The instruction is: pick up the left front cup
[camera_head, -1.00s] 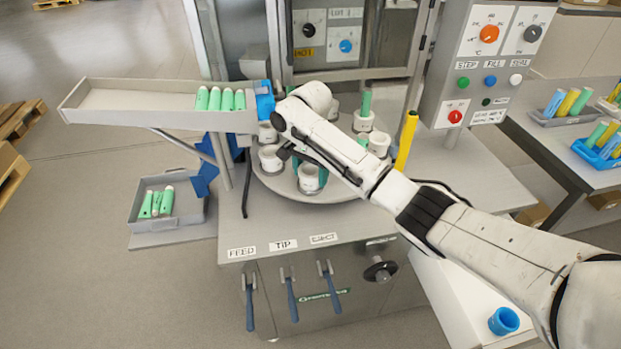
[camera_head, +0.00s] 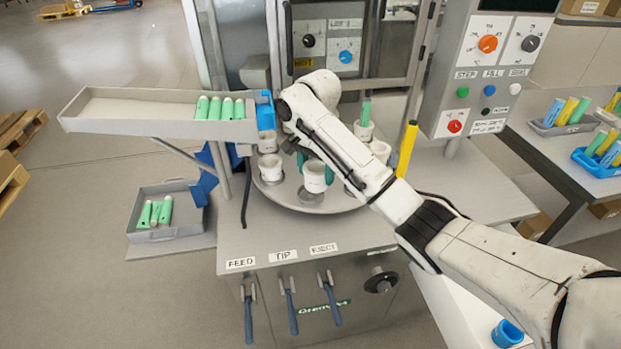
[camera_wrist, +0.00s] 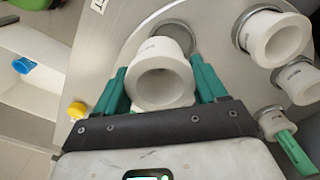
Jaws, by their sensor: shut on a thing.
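My gripper (camera_head: 315,168) is shut on a white cup (camera_head: 314,182) at the front of the round turntable (camera_head: 345,203). In the wrist view, my green fingers (camera_wrist: 160,66) press on both sides of this cup (camera_wrist: 162,88), whose open mouth faces the camera. The cup appears upright and raised a little above its round grey seat (camera_head: 310,196). That seat also shows in the wrist view (camera_wrist: 178,36). Another white cup (camera_head: 270,168) stands to the left of the held one in the head view.
More white cups stand on the turntable, one with a green tube (camera_head: 366,112) in it. A yellow post (camera_head: 406,148) rises at its right. A grey chute (camera_head: 150,107) with green tubes is at the left. Bare worktop (camera_head: 270,232) lies in front.

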